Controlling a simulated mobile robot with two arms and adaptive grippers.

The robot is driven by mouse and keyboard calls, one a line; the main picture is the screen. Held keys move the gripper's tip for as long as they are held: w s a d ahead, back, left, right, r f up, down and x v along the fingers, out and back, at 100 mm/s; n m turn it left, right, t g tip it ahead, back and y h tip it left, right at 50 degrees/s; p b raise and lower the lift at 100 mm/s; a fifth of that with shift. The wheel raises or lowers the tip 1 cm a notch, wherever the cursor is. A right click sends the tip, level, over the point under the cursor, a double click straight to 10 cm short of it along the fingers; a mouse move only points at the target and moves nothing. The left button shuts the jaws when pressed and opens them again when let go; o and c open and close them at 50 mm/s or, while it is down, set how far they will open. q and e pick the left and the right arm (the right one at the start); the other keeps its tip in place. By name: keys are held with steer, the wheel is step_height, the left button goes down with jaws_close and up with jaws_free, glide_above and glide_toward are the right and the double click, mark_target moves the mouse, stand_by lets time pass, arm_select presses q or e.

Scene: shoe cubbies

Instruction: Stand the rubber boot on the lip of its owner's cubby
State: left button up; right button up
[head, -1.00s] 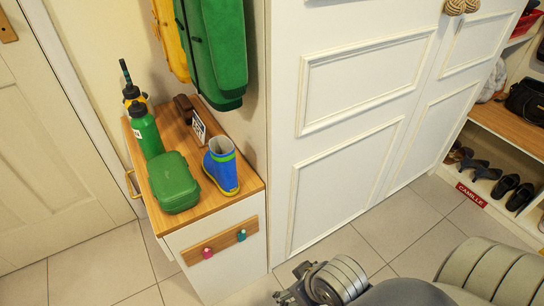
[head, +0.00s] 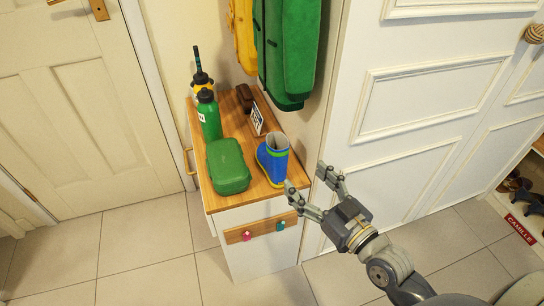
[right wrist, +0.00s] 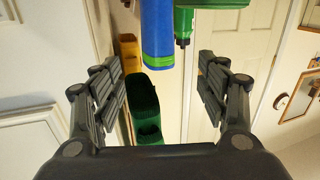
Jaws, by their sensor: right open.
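The blue rubber boot (head: 272,160), with a green band at its top and a yellow-green sole, stands upright on the wooden top of a small cabinet, near its right edge. In the right wrist view the boot (right wrist: 158,35) shows upside down at the top, between the fingers and beyond them. My right gripper (head: 305,178) is open and empty, just right of the boot, apart from it. A cubby with a red "CAMILLE" label (head: 521,229) on its lip is partly cut off at the far right. My left gripper is out of view.
Green coats (head: 287,50) hang above. White panelled doors (head: 415,100) stand behind my right arm.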

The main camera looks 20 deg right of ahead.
mark_target(286, 155)
steer(key=x, duration=0.5)
steer(key=shift+r, duration=0.1)
steer(key=x, duration=0.5)
steer(key=shift+d+r+b, duration=0.2)
steer(key=shift+r+b, duration=0.05)
steer(key=shift+b, duration=0.1)
steer(key=shift+w+a, duration=0.15)
steer(key=shift+w, duration=0.25)
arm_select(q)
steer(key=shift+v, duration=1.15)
arm_select(e)
jaws_close()
